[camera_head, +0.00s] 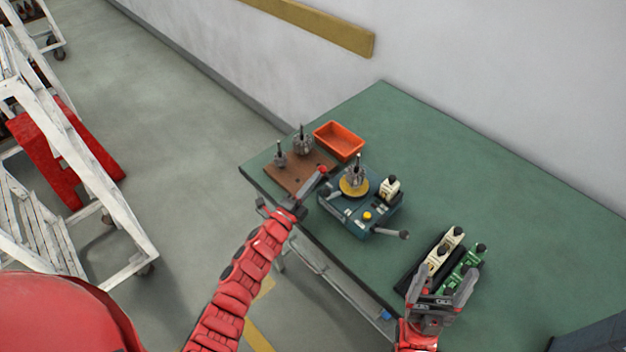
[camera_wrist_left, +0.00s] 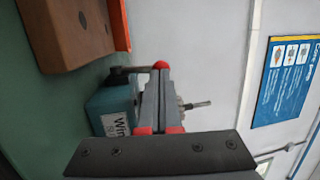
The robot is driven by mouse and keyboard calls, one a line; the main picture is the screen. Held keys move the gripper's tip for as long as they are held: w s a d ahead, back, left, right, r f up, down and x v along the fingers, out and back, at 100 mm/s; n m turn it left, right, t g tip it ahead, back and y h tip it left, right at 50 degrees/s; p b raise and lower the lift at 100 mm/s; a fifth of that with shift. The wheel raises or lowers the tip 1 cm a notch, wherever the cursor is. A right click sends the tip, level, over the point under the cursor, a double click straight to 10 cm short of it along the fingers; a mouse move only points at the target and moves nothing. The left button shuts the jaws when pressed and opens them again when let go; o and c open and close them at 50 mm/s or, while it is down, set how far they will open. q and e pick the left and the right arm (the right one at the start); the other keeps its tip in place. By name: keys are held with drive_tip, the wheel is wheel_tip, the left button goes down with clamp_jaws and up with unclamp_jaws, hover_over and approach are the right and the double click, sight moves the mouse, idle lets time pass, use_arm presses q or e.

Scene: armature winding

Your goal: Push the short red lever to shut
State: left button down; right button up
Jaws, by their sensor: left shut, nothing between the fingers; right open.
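The teal winding machine (camera_head: 350,215) stands near the table's left front edge. It shows partly behind the fingers in the left wrist view (camera_wrist_left: 112,108). The short lever's red knob (camera_head: 323,169) is at the tip of my left gripper (camera_head: 316,180). In the left wrist view the red knob (camera_wrist_left: 160,65) on a dark rod (camera_wrist_left: 125,71) sits right at the fingertips (camera_wrist_left: 160,76). Whether they touch is unclear. My left gripper is shut and empty. My right gripper (camera_head: 442,298) is open, low over the table's front edge beside the spool tray.
An armature (camera_head: 355,175) stands on the machine's yellow disc. A longer dark-knobbed lever (camera_head: 395,233) sticks out right. A brown board (camera_head: 300,180) with armatures and an orange bin (camera_head: 340,140) lie left. A black tray (camera_head: 412,272) holds spools. The table (camera_head: 470,170) is clear behind.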

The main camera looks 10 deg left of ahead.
sight(322, 170)
use_arm(q)
drive_tip(key=r+g+p, duration=0.1)
drive_tip(key=p, duration=0.1)
drive_tip(key=w+d+r+g+y+p, duration=0.1)
drive_tip(key=p, duration=0.2)
drive_tip(key=r+g+p, duration=0.1)
drive_tip(key=p, duration=0.1)
drive_tip(key=shift+w+d+m+p, duration=0.25)
drive_tip(key=shift+w+m+p, duration=0.05)
drive_tip(key=shift+m+p, duration=0.1)
drive_tip(key=shift+w+d+r+g+y+p, duration=0.1)
drive_tip(key=shift+w+d+g+y+p, duration=0.15)
drive_tip(key=shift+g+y+p, duration=0.25)
drive_tip(key=shift+w+r+p, duration=0.1)
drive_tip(key=shift+w+p, duration=0.25)
drive_tip(key=shift+p, duration=0.15)
drive_tip(key=shift+w+d+r, duration=0.15)
drive_tip(key=shift+w+d, duration=0.25)
drive_tip(key=shift+w, duration=0.1)
drive_tip(key=shift+w+d+r+b, duration=0.1)
drive_tip(key=shift+w+d+b, duration=0.15)
drive_tip(key=shift+w+d, duration=0.55)
drive_tip(key=shift+w+d+b, duration=0.2)
drive_tip(key=shift+w+d, duration=0.3)
drive_tip(key=shift+w, duration=0.5)
drive_tip(key=shift+r, duration=0.1)
